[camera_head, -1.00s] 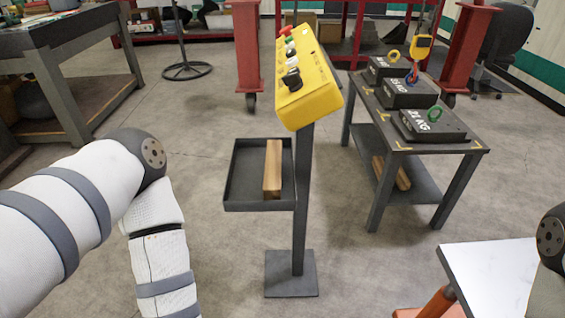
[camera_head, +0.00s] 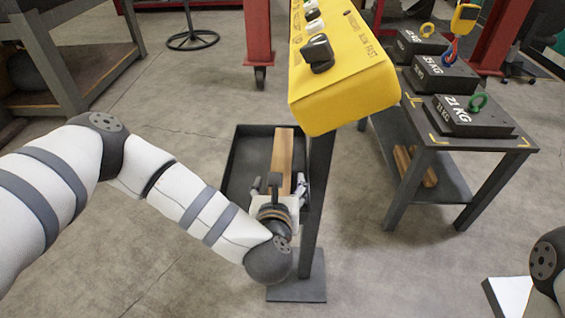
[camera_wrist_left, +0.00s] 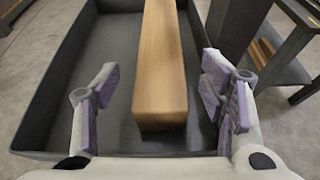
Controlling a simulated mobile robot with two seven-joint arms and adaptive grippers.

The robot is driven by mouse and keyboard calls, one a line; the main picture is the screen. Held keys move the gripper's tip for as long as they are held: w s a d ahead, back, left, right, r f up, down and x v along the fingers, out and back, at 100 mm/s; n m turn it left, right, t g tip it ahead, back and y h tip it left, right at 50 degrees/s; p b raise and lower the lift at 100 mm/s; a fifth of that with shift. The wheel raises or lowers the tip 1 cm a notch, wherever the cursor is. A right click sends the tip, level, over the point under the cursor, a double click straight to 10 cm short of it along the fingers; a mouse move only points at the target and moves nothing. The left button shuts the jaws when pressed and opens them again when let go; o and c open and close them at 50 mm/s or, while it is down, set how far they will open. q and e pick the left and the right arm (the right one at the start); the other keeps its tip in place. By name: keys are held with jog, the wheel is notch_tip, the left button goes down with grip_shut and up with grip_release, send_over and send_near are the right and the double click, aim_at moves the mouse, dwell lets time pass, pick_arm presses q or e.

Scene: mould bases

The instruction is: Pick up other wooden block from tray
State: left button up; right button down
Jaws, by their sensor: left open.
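A wooden block (camera_head: 283,150) lies lengthwise in the dark grey tray (camera_head: 236,160) fixed to the control stand. In the left wrist view the block (camera_wrist_left: 160,65) runs away from me along the tray (camera_wrist_left: 45,90). My left gripper (camera_head: 277,185) is over the near end of the tray. Its fingers stand open on either side of the block's near end, with visible gaps in the left wrist view (camera_wrist_left: 160,100). It holds nothing. Whether the fingertips are below the block's top is hard to tell. My right gripper is out of view.
The yellow control panel (camera_head: 340,75) on its post (camera_head: 318,190) stands just right of the tray. A dark table (camera_head: 440,140) with black weights is further right, with wooden pieces (camera_head: 420,165) on its lower shelf. The floor left of the tray is clear.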

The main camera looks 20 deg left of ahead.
aim_at(281, 169)
pick_arm(q)
jog(key=x, duration=0.6)
jog(key=shift+w+r, duration=0.3)
jog(key=shift+w, duration=0.05)
jog(key=c, duration=1.5)
